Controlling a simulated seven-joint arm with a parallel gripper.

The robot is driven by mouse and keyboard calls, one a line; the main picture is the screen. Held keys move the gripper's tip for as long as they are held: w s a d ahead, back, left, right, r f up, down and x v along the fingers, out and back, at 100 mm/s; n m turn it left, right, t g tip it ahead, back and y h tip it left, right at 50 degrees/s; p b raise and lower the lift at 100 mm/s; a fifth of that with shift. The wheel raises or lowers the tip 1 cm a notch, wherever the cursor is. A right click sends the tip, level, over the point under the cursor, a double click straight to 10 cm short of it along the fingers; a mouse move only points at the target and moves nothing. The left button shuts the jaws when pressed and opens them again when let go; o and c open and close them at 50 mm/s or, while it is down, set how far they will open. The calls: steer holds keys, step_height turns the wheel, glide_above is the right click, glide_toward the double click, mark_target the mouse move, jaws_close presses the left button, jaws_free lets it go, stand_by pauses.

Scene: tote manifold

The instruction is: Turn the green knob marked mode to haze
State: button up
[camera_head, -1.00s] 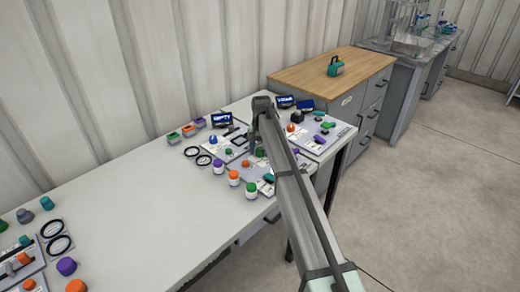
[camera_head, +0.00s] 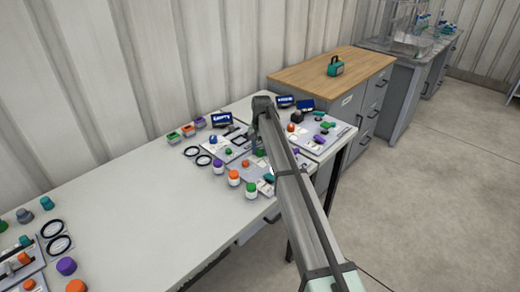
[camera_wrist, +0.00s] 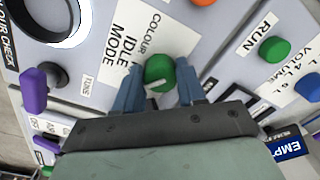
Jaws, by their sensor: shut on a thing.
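The green knob (camera_wrist: 160,68) with a pale pointer line sits on a light grey panel (camera_wrist: 215,35), beside printed words that include "MODE", "IDLE" and "COLOUR". My gripper (camera_wrist: 158,79) has its two blue-grey fingers on either side of this knob and is shut on it. The pale line points toward the lower left of the wrist view. I cannot read the word "haze" in any view. In the head view my gripper (camera_head: 258,148) is down at the panels near the table's right end, and my arm hides part of them.
In the wrist view, a purple lever-like knob (camera_wrist: 34,90) is at left, a green button (camera_wrist: 274,49) by "RUN" and a blue knob (camera_wrist: 308,87) at right, and a blue display (camera_wrist: 287,146) reading "EMPTY" at lower right. The table's left-middle (camera_head: 140,210) is clear.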

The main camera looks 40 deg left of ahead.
mark_target(261, 150)
steer(key=o, duration=1.1)
steer(key=shift+c, duration=0.2)
step_height(261, 150, up, 14)
steer(key=shift+d, duration=0.15)
steer(key=shift+w+f, duration=0.15)
